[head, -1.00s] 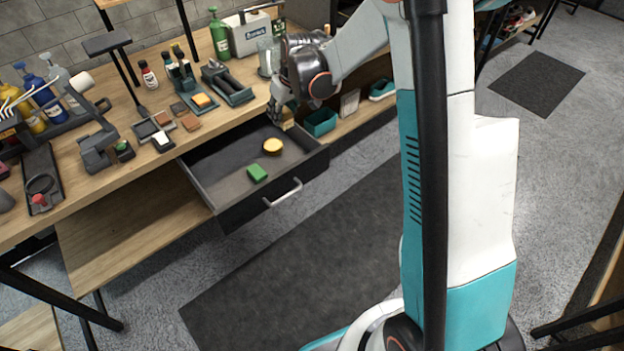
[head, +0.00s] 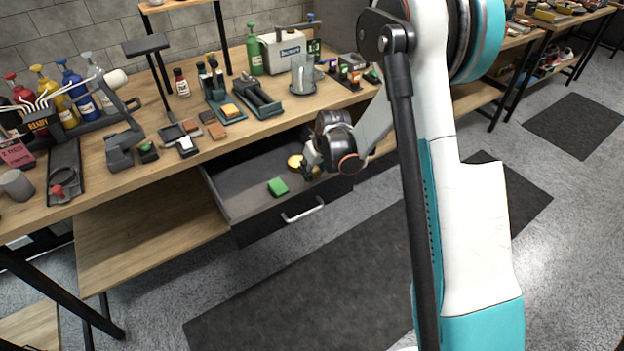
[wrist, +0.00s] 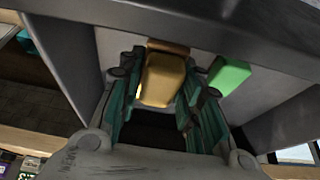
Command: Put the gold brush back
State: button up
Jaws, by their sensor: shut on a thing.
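My gripper (head: 309,168) reaches over the right part of the open drawer (head: 236,168) in the head view. In the wrist view my gripper (wrist: 163,75) is shut on the gold brush (wrist: 162,80), which sits between the green fingers. A brown part shows at the brush's far end. In the head view the brush is mostly hidden by the gripper. I cannot tell whether it touches the drawer floor.
The workbench (head: 185,163) above holds bottles, brushes and tools.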

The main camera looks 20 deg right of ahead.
aim_at(312, 177)
notch_tip(312, 177, down, 4)
jog(key=shift+r+b, duration=0.1)
jog(key=shift+b, duration=0.6)
jog(key=o, duration=1)
jog(key=shift+o, duration=0.2)
